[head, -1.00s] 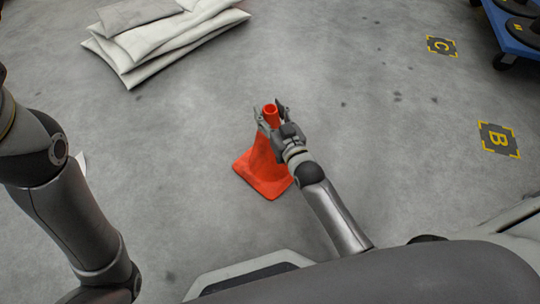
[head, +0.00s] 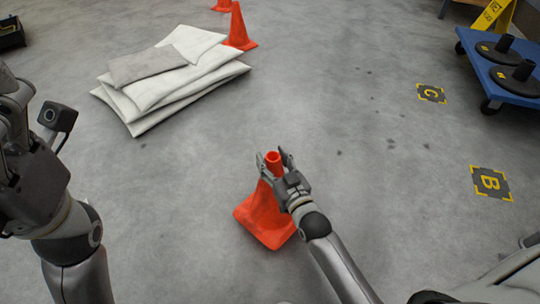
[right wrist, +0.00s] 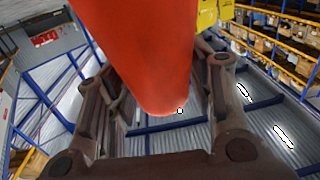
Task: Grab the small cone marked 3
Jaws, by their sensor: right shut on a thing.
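An orange-red cone (head: 266,213) is on the grey floor in the lower middle of the head view, upright or nearly so. I see no number on it. My right gripper (head: 273,160) is shut on the cone's upper part, one finger on each side of the narrow top. In the right wrist view the cone (right wrist: 140,50) fills the space between the fingers (right wrist: 155,95). My left arm stands at the left edge of the head view; its gripper (head: 8,115) is cut off there and its fingers are unclear.
White and grey sacks (head: 170,75) lie stacked at upper left. Another orange cone (head: 238,30) stands behind them, and part of one more (head: 222,5) shows at the top edge. A blue cart (head: 490,65) carries black bases at upper right.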

